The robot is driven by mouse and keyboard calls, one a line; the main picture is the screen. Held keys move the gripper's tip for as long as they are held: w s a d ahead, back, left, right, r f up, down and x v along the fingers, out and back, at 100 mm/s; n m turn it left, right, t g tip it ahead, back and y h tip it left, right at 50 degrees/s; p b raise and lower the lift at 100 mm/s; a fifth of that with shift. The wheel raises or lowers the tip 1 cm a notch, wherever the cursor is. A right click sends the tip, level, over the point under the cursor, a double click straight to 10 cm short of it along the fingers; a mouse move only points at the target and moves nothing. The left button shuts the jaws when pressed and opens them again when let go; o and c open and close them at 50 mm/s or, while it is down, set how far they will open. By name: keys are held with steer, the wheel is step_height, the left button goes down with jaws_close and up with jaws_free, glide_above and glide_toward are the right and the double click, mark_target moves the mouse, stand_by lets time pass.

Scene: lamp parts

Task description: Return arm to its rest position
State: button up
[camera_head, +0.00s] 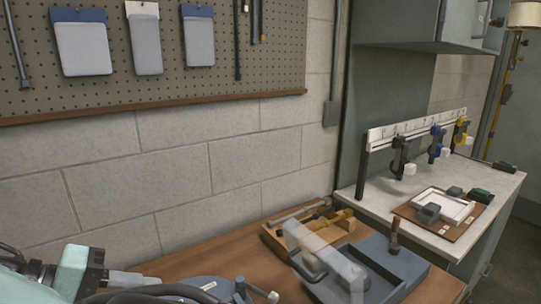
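Mint-and-black parts stand in the lower left corner and are cut off by the frame edge. I cannot tell whether they belong to my arm. No gripper fingers can be made out, so I cannot see whether my gripper holds anything. No lamp part can be named with certainty.
A brown workbench (205,258) holds a wooden tool tray (272,238), a blue-grey tray (405,272) and a pale see-through piece (325,255). A grey-blue device (205,289) sits at the front. A white counter (480,190) bears a brown board (445,232). The pegboard (120,88) hangs behind.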

steer(key=w+d+g+y, duration=0.2)
steer(key=w+d+g, duration=0.1)
steer(key=d, duration=0.4)
steer(key=w+d+g+y, duration=0.3)
steer(key=w+d, duration=0.1)
steer(key=d, duration=0.3)
steer(key=s+d+f+y, duration=0.1)
steer(key=s+d+y, duration=0.2)
steer(key=s+d, duration=0.4)
steer(key=s+d+f+y, duration=0.1)
steer(key=s+d+y, duration=0.2)
steer(key=s+d, duration=0.5)
steer(key=d, duration=0.4)
steer(key=shift+d+n, duration=0.15)
steer(key=shift+n, duration=0.25)
